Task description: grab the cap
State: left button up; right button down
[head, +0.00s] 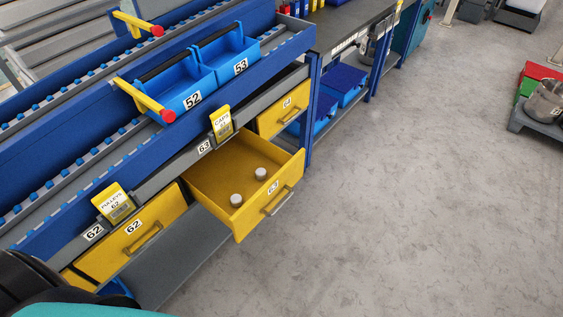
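Drawer 63 (226,207), yellow, is pulled open below a yellow tag (221,123) that reads CAPS. Two small grey-white round pieces, which look like caps, stand apart inside it. One cap (236,200) is nearer the front left of the drawer. The other cap (260,174) is farther back to the right. Neither of my grippers can be made out. Only dark and teal parts of my own body show at the lower left corner.
Closed drawer 62 (133,241) is to the left and drawer 64 (284,103) to the right. Blue bins 52 (192,99) and 53 (241,67) stand above on the roller rack. Red-tipped yellow bars (150,107) stick out.

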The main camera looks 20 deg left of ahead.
aim_at(237, 199)
jog(key=u, duration=1.55)
jog(key=l, duration=0.1)
